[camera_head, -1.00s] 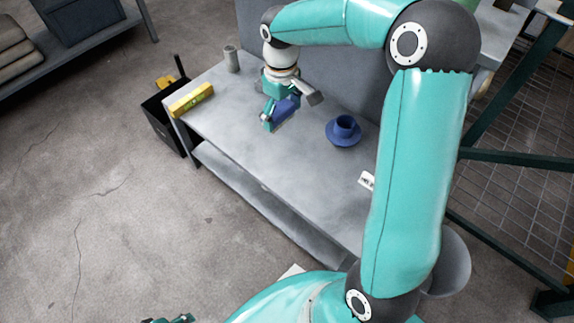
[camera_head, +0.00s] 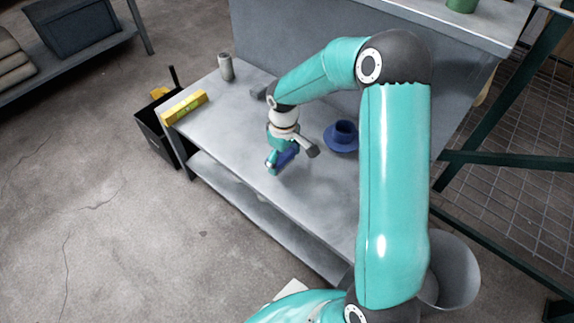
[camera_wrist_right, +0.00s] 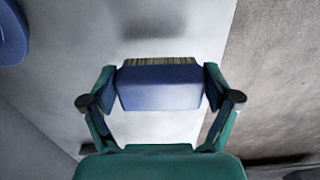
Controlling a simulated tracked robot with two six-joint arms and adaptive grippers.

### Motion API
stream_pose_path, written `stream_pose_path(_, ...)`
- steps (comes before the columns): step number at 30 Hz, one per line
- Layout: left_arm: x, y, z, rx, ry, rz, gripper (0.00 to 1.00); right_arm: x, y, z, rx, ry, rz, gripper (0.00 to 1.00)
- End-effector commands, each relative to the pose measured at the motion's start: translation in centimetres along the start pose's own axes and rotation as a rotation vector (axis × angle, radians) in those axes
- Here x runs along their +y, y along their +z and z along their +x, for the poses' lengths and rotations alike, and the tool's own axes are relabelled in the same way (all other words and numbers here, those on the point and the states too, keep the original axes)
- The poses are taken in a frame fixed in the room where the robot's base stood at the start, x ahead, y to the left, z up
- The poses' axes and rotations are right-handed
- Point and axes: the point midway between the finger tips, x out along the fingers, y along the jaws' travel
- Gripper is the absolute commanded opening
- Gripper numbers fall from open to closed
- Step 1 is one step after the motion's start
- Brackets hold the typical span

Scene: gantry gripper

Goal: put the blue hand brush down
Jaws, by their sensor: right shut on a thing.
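The blue hand brush (camera_wrist_right: 160,88) is between the two fingers of my right gripper (camera_wrist_right: 160,98) in the right wrist view, with its pale bristles along the far edge. In the head view the right gripper (camera_head: 277,164) is over the grey table (camera_head: 225,125), and the brush (camera_head: 288,157) shows as a small blue part beside the fingers. The fingers are shut on the brush. Whether the brush touches the tabletop is hard to tell. My left gripper does not show in the current views.
A yellow box (camera_head: 185,107) lies at the table's left end, and a grey cylinder (camera_head: 226,67) stands at the back. A black bin (camera_head: 158,135) is beside the table. The front tabletop looks clear.

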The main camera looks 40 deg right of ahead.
Motion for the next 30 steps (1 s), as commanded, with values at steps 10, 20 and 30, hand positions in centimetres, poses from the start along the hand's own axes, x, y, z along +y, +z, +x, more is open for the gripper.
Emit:
stream_pose_path(10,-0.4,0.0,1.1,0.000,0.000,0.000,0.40,0.0,0.0,3.6,-0.001,-0.001,0.000,0.50)
stream_pose_path(20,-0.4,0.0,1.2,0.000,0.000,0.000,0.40,-0.1,0.0,3.8,-0.001,-0.001,-0.001,0.98)
stream_pose_path(30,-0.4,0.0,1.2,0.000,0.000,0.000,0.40,-0.1,0.0,3.7,-0.001,-0.001,-0.001,1.00)
